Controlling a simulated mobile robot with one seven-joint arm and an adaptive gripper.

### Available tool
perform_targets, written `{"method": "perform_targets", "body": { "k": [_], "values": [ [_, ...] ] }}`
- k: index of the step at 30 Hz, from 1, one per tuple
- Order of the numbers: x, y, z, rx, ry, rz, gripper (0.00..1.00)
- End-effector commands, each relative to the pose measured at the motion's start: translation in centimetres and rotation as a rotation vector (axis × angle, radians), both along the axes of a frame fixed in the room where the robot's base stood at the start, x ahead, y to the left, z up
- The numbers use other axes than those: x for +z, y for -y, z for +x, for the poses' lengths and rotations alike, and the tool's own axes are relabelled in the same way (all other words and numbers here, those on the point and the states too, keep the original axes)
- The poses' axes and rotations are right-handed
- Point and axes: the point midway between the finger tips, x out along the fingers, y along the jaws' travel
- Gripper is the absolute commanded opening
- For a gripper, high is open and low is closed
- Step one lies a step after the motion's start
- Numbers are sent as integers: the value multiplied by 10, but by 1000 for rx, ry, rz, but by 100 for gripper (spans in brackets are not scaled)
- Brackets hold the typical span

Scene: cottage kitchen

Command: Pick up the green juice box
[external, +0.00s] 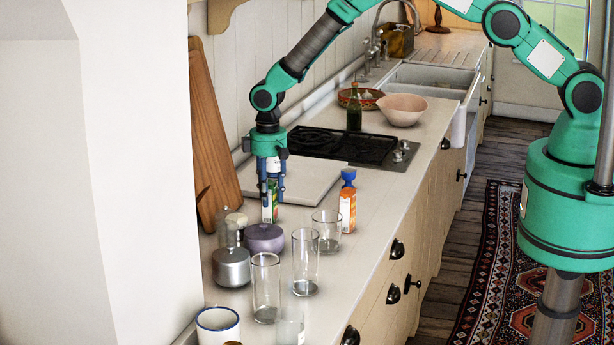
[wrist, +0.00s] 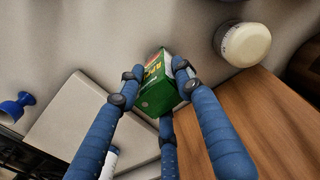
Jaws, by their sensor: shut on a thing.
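The green juice box (external: 270,210) stands on the counter or just above it; I cannot tell if its base touches. It also shows in the wrist view (wrist: 155,95), green with a white and red panel, between the blue fingers. My gripper (external: 272,183) comes down from above and is shut on the juice box. In the wrist view my gripper (wrist: 155,77) has fingertips against both sides of it, with a third finger below.
Clear glasses (external: 305,262), a purple pot (external: 264,238) and a metal canister (external: 231,267) stand in front. A wooden board (external: 207,130) leans on the wall. A white board (external: 310,180) lies behind, before the hob (external: 350,147).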

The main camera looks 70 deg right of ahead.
Motion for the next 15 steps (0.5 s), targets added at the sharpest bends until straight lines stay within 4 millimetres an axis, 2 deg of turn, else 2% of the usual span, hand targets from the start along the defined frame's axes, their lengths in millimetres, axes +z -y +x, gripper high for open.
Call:
{"method": "perform_targets", "body": {
  "k": [8, 15],
  "values": [
    [11, 0, 1, 0, 1, 0, 3],
    [40, 0, 1, 0, 3, 0, 3]
  ]
}}
